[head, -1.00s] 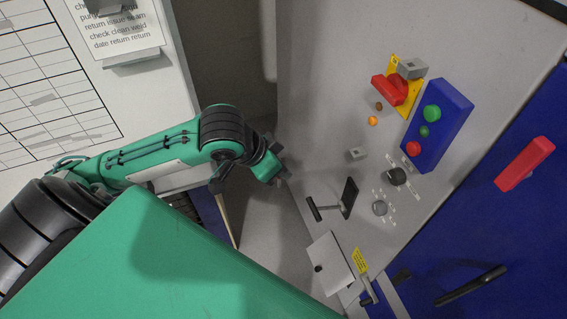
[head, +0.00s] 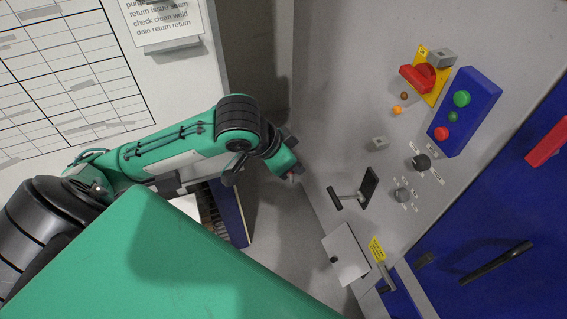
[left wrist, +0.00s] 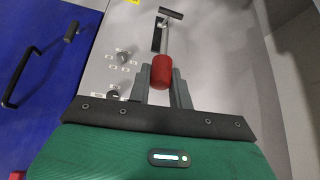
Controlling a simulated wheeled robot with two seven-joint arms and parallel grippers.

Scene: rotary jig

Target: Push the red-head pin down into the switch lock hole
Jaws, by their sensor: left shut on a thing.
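The red-head pin (left wrist: 162,72) shows between my left gripper's fingers in the left wrist view, its red head nearest the camera. My left gripper (left wrist: 160,88) is shut on it. In the head view my left gripper (head: 291,172) is in front of the grey panel, left of the T-handle and apart from the panel; the pin is barely visible there. The red switch handle (head: 416,78) sits on a yellow plate (head: 427,62) high on the panel, with a small grey block (head: 440,58) beside it. I cannot make out the lock hole. My right gripper is not in view.
A black T-handle (head: 350,196) sticks out of the grey panel (head: 340,90). A blue button box (head: 465,110), dark knobs (head: 421,162) and a small grey block (head: 376,143) also project. A white hinged flap (head: 345,255) is below. A blue door (head: 500,230) stands right.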

